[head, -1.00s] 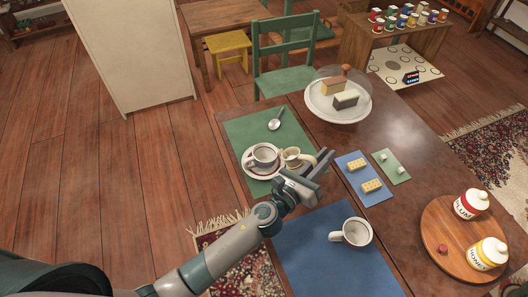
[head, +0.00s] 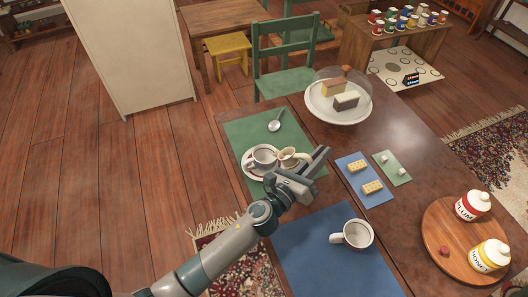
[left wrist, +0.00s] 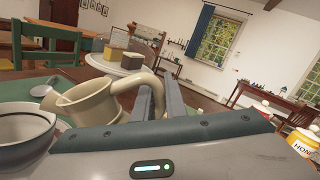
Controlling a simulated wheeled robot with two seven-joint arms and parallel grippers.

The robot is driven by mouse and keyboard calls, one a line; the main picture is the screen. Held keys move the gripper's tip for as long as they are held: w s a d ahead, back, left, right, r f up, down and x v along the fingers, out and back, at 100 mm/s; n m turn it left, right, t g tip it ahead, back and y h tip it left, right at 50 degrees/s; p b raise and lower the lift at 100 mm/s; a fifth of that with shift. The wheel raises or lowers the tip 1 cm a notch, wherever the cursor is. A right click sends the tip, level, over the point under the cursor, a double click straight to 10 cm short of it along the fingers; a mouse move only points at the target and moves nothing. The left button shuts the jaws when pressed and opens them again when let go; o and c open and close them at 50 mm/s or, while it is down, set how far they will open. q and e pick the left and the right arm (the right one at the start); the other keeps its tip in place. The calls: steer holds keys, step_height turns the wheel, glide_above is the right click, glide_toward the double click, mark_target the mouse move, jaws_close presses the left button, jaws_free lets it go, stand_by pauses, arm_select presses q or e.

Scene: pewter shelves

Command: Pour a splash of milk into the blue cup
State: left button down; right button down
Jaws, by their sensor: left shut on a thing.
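A cream milk jug (head: 291,160) is in my left gripper (head: 316,163), which is shut on its handle. In the left wrist view the jug (left wrist: 95,110) leans left, its spout toward a pale cup with a dark band (left wrist: 22,130). That cup (head: 263,158) stands on a white saucer (head: 252,173) on the green mat, close to the jug's left. Its colour looks greyish, and I cannot see a clear blue. No stream of milk shows, and the cup's inside is hard to make out. My right gripper is not in view.
Another pale cup (head: 354,234) stands on the blue mat (head: 315,255). A spoon (head: 275,122) lies on the green mat (head: 240,130). A glass-domed cake plate (head: 318,110) stands behind. Yellow blocks lie on a small blue mat (head: 348,176). Two jars stand on a round board (head: 440,270) at right.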

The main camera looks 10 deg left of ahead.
arm_select(q)
steer(key=shift+w+a+r+n, duration=0.15)
steer(key=shift+a+r+n, duration=0.05)
steer(key=shift+a+n, duration=0.2)
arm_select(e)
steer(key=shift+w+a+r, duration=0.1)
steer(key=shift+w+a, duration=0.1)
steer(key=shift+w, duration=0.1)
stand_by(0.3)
arm_select(q)
steer(key=shift+a+r, duration=0.1)
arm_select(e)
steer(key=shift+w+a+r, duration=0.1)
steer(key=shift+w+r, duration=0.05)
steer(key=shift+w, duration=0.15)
arm_select(q)
steer(key=shift+r+n, duration=0.1)
steer(key=shift+n, duration=0.2)
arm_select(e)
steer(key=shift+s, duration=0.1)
arm_select(q)
steer(key=shift+w+a, duration=0.1)
steer(key=shift+a, duration=0.05)
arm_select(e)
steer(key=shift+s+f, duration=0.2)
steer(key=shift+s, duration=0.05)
arm_select(q)
steer(key=shift+w+a+r+n, duration=0.1)
steer(key=shift+a+r+n, duration=0.15)
steer(key=shift+r+n, duration=0.25)
